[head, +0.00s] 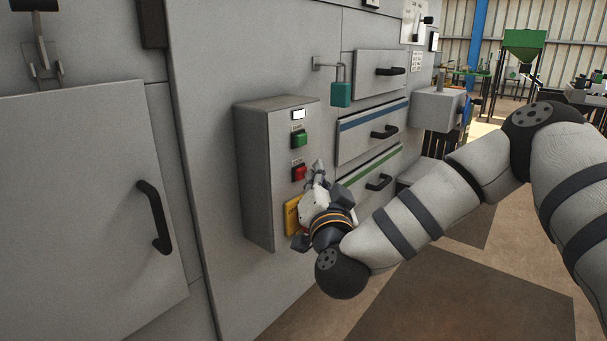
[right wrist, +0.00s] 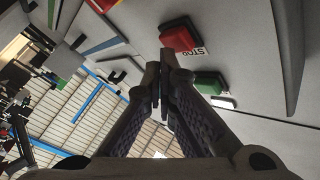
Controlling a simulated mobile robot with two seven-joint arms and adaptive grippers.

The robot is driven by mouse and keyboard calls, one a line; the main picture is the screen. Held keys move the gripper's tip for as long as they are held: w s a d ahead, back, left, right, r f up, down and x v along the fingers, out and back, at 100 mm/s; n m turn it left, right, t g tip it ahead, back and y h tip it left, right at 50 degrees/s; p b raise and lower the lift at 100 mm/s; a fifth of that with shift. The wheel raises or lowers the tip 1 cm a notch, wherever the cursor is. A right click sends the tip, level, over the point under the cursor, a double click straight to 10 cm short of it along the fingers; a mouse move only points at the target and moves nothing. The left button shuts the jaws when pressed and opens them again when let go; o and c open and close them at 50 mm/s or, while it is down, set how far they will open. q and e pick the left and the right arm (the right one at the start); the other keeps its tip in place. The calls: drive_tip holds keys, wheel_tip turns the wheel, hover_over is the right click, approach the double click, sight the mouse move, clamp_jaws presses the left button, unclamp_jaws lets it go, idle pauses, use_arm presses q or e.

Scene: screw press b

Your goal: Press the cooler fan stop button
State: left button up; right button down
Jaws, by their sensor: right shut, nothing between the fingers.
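The red stop button (head: 299,173) sits on the front of a grey control box, below a green button (head: 300,139). In the right wrist view the red button (right wrist: 179,38) has a white STOP label (right wrist: 198,62) beside it. My right gripper (head: 318,170) is shut and empty, just to the right of the red button in the head view. In the right wrist view its closed fingertips (right wrist: 160,72) point close to the button; I cannot tell whether they touch it. My left gripper is not in view.
The grey control box (head: 254,170) has a white indicator (head: 298,114) at the top and a yellow plate (head: 293,216) low down, partly hidden by my gripper. Drawers with black handles (head: 384,132) and a teal padlock (head: 341,94) are to the right. Open floor (head: 460,290) lies at lower right.

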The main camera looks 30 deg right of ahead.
drive_tip(key=shift+w+a, duration=0.15)
drive_tip(key=shift+w, duration=0.25)
idle(0.5)
drive_tip(key=shift+s, duration=0.15)
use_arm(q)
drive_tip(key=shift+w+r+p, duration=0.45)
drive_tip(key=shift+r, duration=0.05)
use_arm(e)
drive_tip(key=shift+s+d, duration=0.3)
drive_tip(key=shift+s, duration=0.35)
drive_tip(key=shift+s, duration=0.1)
